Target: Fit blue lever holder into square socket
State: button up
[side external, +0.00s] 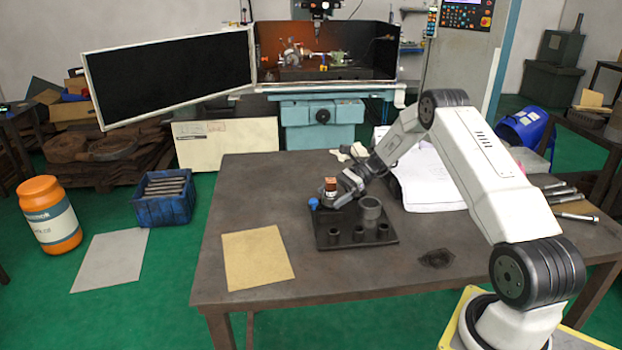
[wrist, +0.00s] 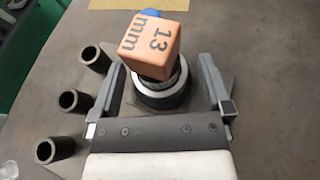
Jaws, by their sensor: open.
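A small blue piece (side external: 313,204) stands at the far left corner of the dark fixture plate (side external: 326,238). In the wrist view the blue piece (wrist: 150,13) shows only at its top, behind an orange block (wrist: 156,44) marked "13 mm". That block sits tilted on a round dark body with a pale ring (wrist: 165,88). In the side view the orange block (side external: 331,187) is beside my gripper (side external: 340,190). My gripper (wrist: 160,75) is open, with one finger on each side of the round body. I cannot make out a square socket.
Several short dark tubes (side external: 359,233) stand along the plate's front, also at left in the wrist view (wrist: 74,101). A wide grey tube (side external: 370,211) rises at the plate's right. A tan sheet (side external: 258,258) lies left; papers (side external: 432,180) and metal rods (side external: 568,200) lie right.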

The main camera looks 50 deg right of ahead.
jog(key=shift+v, duration=3.5)
jog(key=shift+a+r, duration=0.1)
jog(key=shift+a, duration=0.1)
jog(key=s+a+r+n+g+h, duration=0.1)
jog(key=s+a+n+h, duration=0.5)
jog(key=a+n, duration=0.5)
jog(key=s+a+r+n+g+h, duration=0.1)
jog(key=s+a+n+h, duration=0.5)
jog(key=s+a+n, duration=0.4)
jog(key=a+n, duration=0.1)
jog(key=a, duration=0.5)
jog(key=shift+s+a+r+n+g, duration=0.2)
jog(key=shift+s+n+g, duration=0.1)
